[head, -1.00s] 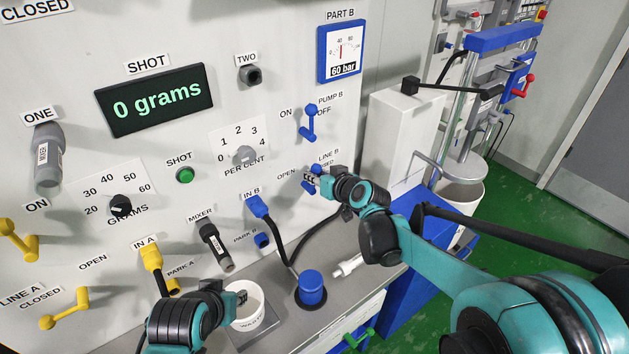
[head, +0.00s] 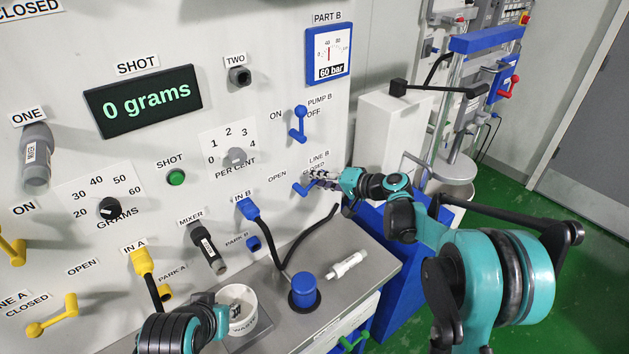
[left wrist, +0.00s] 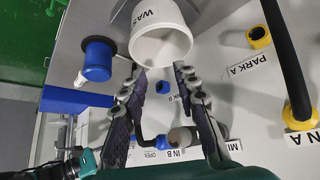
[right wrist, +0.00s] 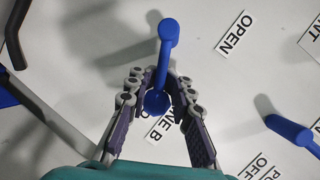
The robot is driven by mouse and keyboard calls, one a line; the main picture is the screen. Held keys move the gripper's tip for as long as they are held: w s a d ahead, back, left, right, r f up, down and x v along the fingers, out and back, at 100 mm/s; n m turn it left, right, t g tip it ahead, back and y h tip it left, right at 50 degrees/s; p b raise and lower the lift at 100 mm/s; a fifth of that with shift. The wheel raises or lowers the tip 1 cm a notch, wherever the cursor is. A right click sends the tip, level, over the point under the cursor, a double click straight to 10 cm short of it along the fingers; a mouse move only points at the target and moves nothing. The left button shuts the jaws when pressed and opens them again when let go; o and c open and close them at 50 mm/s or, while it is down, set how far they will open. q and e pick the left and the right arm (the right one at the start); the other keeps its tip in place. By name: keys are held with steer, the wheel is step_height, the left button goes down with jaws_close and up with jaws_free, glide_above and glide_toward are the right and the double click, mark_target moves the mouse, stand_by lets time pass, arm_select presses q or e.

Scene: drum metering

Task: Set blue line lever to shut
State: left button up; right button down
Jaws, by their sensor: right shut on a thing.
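The blue line B lever (head: 301,188) is on the white panel, below the LINE B label and near the OPEN label. In the head view its visible arm slants down to the left. My right gripper (head: 318,180) comes from the right and partly hides it. In the right wrist view the fingers (right wrist: 160,80) are shut around one end of the lever (right wrist: 166,45), and the other end sticks out past the fingertips. The CLOSED label is partly hidden. My left gripper (left wrist: 160,72) is open and empty beside the white waste cup (left wrist: 161,40).
The blue pump B lever (head: 299,125) is just above the line B lever. The blue IN B hose (head: 247,208), a blue-capped container (head: 304,290) and a white tube (head: 347,264) are below. A white cabinet (head: 388,130) stands to the right.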

steer(key=shift+w+d+f+m+y+b, duration=0.15)
steer(key=shift+d+f+m+y+b, duration=0.15)
steer(key=shift+m, duration=0.2)
steer(key=shift+w+d+f+m+y+b, duration=0.1)
steer(key=shift+w+f+m+y+b, duration=0.15)
steer(key=shift+f+m, duration=0.2)
steer(key=shift+s+f+m+y+b, duration=0.1)
steer(key=shift+f+m+y+b, duration=0.5)
steer(key=shift+m, duration=0.35)
steer(key=c, duration=1.6)
jaws_free()
